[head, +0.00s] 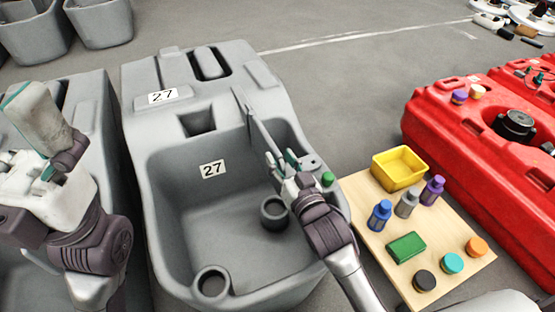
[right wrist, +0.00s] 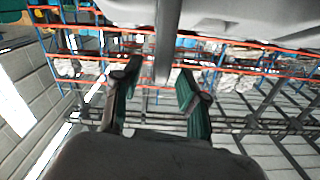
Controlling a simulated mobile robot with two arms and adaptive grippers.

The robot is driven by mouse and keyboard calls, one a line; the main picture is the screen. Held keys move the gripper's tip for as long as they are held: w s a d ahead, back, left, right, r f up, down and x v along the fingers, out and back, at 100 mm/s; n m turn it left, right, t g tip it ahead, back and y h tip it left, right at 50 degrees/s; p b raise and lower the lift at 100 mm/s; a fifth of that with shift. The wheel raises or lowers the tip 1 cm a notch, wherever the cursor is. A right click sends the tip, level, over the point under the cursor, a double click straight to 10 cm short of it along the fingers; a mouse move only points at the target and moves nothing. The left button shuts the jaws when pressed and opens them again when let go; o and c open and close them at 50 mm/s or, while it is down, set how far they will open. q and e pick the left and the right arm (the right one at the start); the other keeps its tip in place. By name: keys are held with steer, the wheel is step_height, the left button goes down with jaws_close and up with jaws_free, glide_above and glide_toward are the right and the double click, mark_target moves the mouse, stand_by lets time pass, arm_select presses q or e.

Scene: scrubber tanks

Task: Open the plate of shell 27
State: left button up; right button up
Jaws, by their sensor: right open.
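Shell 27 is a grey tank (head: 215,215) with two white "27" labels, one on its top and one on its inner wall. A thin grey plate (head: 256,125) stands edge-up at the right side of its open basin. My right gripper (head: 281,163) is at the plate's near end, over the basin's right rim. In the right wrist view its green-padded fingers (right wrist: 156,95) are apart, and a grey edge (right wrist: 167,40) shows between and beyond them. I cannot tell whether they touch it. My left gripper (head: 38,125) is at the left, over a neighbouring grey shell; its finger gap is unclear.
To the right, a wooden board (head: 375,238) holds a yellow tray (head: 399,168), small bottles, a green block and round caps. A red tank (head: 450,135) stands beyond.

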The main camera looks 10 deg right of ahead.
steer(key=shift+w+a, duration=0.25)
steer(key=shift+w, duration=0.85)
jaws_close()
